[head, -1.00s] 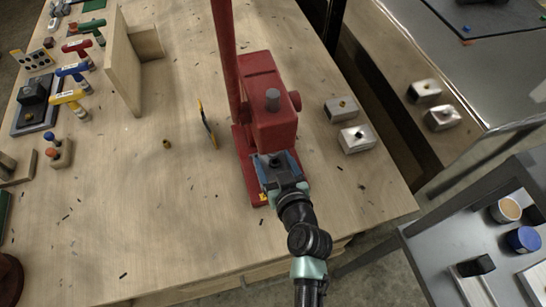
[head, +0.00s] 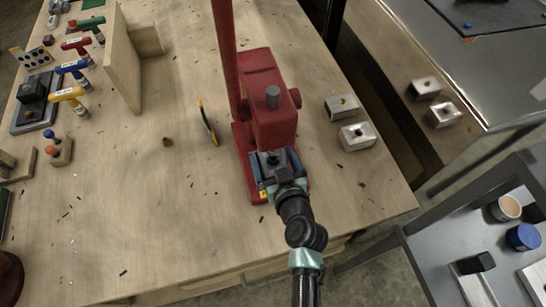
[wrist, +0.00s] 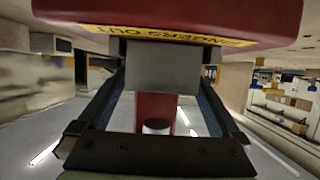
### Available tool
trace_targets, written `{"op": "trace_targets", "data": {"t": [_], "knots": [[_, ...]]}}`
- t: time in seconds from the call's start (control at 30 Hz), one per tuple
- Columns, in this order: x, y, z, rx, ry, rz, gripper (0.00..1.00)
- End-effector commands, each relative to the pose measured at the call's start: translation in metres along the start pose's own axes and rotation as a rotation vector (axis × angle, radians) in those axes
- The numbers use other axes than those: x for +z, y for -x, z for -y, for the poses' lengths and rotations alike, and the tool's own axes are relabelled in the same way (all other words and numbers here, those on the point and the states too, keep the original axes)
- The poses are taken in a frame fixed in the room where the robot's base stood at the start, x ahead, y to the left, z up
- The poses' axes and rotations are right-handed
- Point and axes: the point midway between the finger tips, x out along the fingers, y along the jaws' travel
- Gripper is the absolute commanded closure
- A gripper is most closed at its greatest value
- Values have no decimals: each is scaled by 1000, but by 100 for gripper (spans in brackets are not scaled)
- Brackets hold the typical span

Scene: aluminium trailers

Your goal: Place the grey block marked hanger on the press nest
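A red press (head: 270,105) stands on the wooden bench, its base under my gripper. My gripper (head: 275,165) is at the front of the press, low over the base, with its fingers on either side of a dark grey block (head: 273,158). The press nest is mostly hidden by the block and fingers. I cannot tell whether the block touches it. No marking is readable on the block.
Two silvery blocks (head: 357,136) lie right of the press. A yellow-black object (head: 208,121) and a small brass piece (head: 167,141) are to its left. A wooden upright (head: 124,60) and coloured-handled tools (head: 72,68) stand farther left. The front left of the bench is mostly clear.

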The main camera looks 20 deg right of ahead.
Motion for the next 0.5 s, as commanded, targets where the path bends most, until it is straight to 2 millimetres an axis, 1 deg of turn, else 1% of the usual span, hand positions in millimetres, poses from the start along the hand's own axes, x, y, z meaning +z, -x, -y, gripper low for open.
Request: {"op": "trace_targets", "data": {"t": [0.33,0.43,0.5], "knots": [[-4,4,0,0,-1,1,0],[-1,16,0,1,-1,1,0],[-1,28,0,0,0,1,0]]}}
